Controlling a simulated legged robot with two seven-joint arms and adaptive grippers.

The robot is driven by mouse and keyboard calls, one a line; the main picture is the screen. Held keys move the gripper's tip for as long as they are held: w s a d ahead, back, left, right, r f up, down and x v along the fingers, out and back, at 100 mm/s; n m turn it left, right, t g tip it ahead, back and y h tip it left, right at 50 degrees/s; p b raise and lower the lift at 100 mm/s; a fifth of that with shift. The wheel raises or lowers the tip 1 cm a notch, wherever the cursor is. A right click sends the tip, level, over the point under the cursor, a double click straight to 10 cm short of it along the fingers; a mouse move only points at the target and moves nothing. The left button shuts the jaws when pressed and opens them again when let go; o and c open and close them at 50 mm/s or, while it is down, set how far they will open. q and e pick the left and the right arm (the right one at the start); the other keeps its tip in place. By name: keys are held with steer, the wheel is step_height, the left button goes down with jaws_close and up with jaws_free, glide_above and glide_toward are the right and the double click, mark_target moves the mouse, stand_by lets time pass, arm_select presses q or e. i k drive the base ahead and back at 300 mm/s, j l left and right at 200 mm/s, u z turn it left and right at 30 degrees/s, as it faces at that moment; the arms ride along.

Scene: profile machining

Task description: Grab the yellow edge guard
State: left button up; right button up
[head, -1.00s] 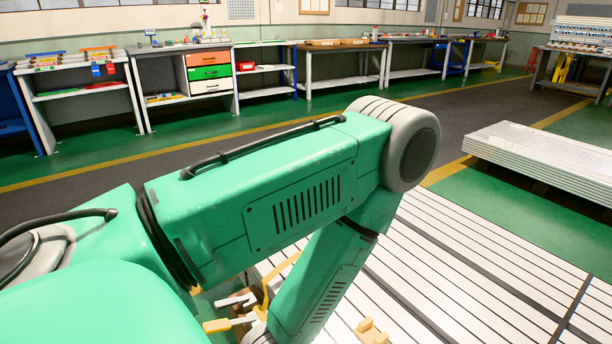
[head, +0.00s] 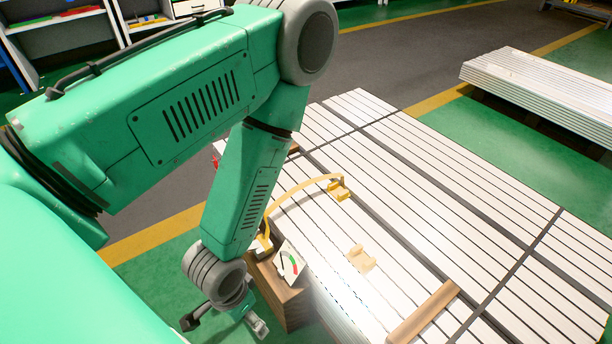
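A pale yellow, angled piece (head: 361,259), which looks like an edge guard, lies on the white profile stack (head: 440,230). A brighter yellow block (head: 340,191) sits farther back on the stack, at the end of a curved yellow band (head: 300,188). I cannot tell for certain which is the edge guard. My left gripper (head: 225,325) hangs beyond the stack's left side, left of a brown wooden block, apart from both yellow pieces. Its two fingers look spread, with nothing seen between them. My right gripper is out of view.
A wooden bar (head: 423,312) lies on the stack's near part. Another profile stack (head: 540,90) is at the right. Green floor is open at the lower left.

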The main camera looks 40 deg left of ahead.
mark_target(339, 194)
steer(key=u, duration=0.85)
steer(key=j+z, duration=0.1)
steer(key=z, duration=0.35)
steer(key=j+z, duration=0.1)
steer(key=z, duration=0.4)
steer(key=j+z, duration=0.1)
steer(key=z, duration=0.35)
steer(key=j+z, duration=0.3)
steer(key=j, duration=0.4)
